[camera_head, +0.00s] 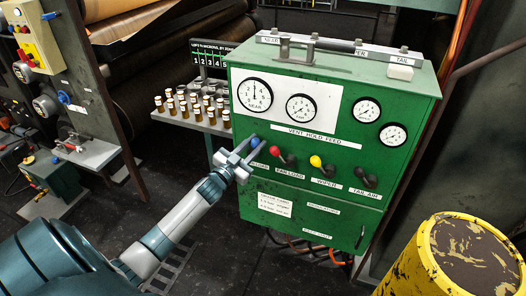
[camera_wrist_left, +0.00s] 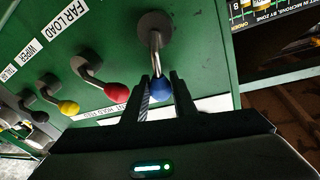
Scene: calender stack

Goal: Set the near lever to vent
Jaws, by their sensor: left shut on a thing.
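The green control cabinet (camera_head: 340,135) has a row of small levers on its front. The leftmost lever has a blue knob (camera_head: 254,142); its knob also shows in the left wrist view (camera_wrist_left: 161,87), hanging on a bent metal stem from a round pivot (camera_wrist_left: 155,27). My left gripper (camera_head: 248,144) is shut on this blue-knobbed lever, with one finger on each side of the knob. The lever's own label is partly hidden by the gripper. A strip reading VENT HOLD FEED (camera_head: 318,137) runs above the levers. My right gripper is not in view.
Beside it are the red-knobbed lever (camera_head: 275,150), labelled FAR LOAD, a yellow one (camera_head: 316,160) and a black one (camera_head: 370,181). Dials (camera_head: 255,95) sit above. A tray of small vials (camera_head: 190,108) stands left. A yellow drum (camera_head: 462,255) stands front right.

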